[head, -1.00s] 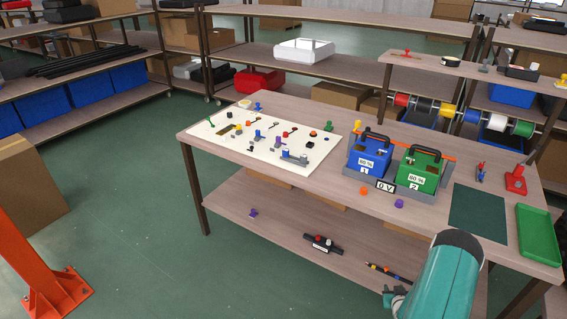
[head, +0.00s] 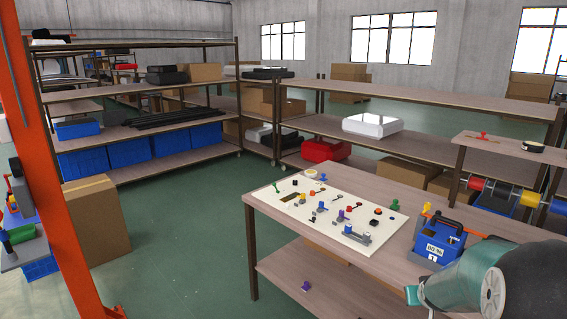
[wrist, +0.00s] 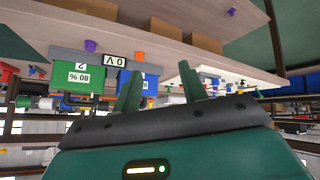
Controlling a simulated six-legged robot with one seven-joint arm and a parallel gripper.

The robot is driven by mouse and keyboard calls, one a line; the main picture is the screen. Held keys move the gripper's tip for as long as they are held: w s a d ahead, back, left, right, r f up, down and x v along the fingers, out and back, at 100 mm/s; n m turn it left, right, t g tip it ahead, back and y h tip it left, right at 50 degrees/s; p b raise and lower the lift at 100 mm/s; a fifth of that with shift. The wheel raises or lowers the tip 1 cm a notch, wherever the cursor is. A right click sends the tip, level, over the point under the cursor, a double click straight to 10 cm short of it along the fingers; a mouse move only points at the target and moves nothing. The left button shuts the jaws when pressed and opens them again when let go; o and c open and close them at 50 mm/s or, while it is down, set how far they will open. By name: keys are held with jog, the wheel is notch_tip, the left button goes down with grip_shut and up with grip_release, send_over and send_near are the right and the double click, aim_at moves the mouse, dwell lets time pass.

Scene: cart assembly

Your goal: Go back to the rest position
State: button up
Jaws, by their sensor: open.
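My gripper (wrist: 160,88) shows in the wrist view with its two green fingers apart and nothing between them. The wrist picture is upside down. Beyond the fingers are the workbench (wrist: 180,50), a blue battery box (wrist: 148,83) and a green battery box (wrist: 78,83). In the head view my teal arm fills the lower right corner, and my fingertips cannot be made out there. The arm hides the right part of the workbench (head: 285,205). The blue battery box (head: 436,243) stands on the bench just left of and behind the arm.
A white board (head: 300,222) with several small coloured parts lies on the bench. Shelves (head: 180,135) with blue bins stand behind. An orange post (head: 50,190) and a cardboard box (head: 97,220) stand at left. The green floor (head: 190,240) between them and the bench is clear.

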jog(key=s+a+r+y, duration=0.1)
jog(key=s+a+r, duration=0.7)
jog(key=a+r, duration=0.45)
jog(key=s+a+r+n+g+y, duration=0.1)
jog(key=s+a+r, duration=0.1)
jog(key=s+a, duration=0.4)
jog(key=s+a+r+n+y, duration=0.1)
jog(key=s+a, duration=0.5)
jog(key=s, duration=0.4)
jog(key=shift+s+a+r+g, duration=0.2)
jog(key=shift+s+r+g, duration=0.2)
